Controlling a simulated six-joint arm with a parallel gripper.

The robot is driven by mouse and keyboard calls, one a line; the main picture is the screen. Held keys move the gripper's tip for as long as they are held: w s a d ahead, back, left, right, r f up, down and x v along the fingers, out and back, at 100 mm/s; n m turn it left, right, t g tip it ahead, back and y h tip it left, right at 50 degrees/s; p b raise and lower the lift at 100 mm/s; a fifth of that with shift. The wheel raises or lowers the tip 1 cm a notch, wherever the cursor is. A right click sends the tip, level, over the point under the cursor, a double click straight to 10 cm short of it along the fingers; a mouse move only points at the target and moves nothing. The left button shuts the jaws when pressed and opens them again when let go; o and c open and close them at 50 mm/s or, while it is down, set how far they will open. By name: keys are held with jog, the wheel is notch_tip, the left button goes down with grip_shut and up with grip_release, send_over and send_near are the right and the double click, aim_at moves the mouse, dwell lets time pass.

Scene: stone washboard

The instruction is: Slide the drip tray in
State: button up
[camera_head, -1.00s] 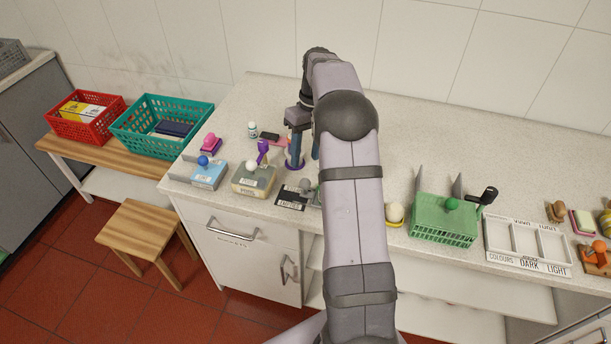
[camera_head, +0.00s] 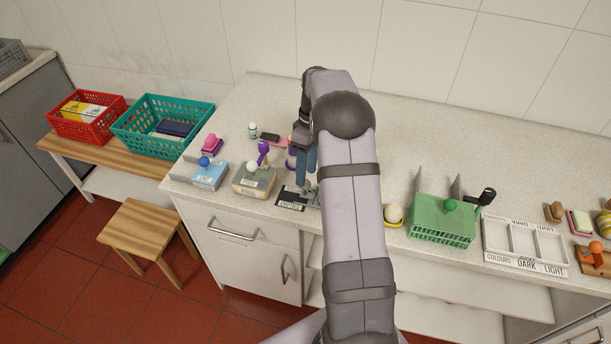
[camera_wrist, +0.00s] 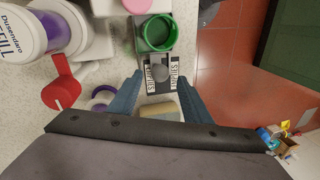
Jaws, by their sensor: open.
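A dark plate (camera_head: 291,204) with white lettered strips and a grey ball knob (camera_head: 305,188) lies near the counter's front edge; I take it for the drip tray, but cannot be sure. In the wrist view, the plate (camera_wrist: 148,86) and its grey knob (camera_wrist: 160,72) show just beyond my fingertips. My gripper (camera_head: 306,172) has its blue fingers pointing down close behind the knob. In the wrist view, my gripper (camera_wrist: 158,84) is open, its fingers apart and not closed on the knob. A tan block (camera_wrist: 158,111) shows between the fingers. My arm hides the counter right of the plate.
A beige box (camera_head: 254,181) and a blue box (camera_head: 209,177) stand left of the plate. A green basket (camera_head: 442,224) is to the right. A green-rimmed pot (camera_wrist: 157,33) and a purple-labelled bottle (camera_wrist: 58,27) are near the gripper. The rear counter (camera_head: 440,130) is clear.

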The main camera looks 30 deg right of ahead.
jog(key=shift+s+a+f+p, duration=0.15)
jog(key=shift+f+p, duration=0.1)
jog(key=shift+f, duration=0.55)
jog(key=shift+a+f+p, duration=0.15)
jog(key=shift+f+p, duration=0.1)
jog(key=shift+f, duration=0.55)
jog(key=shift+c, duration=0.5)
grip_shut()
jog(key=s+d, duration=0.3)
jog(key=shift+s+d+b, duration=0.2)
jog(key=shift+d+b, duration=0.05)
jog(key=shift+b, duration=0.05)
jog(key=shift+c, duration=1.4)
grip_release()
jog(key=o, duration=0.4)
jog(key=shift+w, duration=0.1)
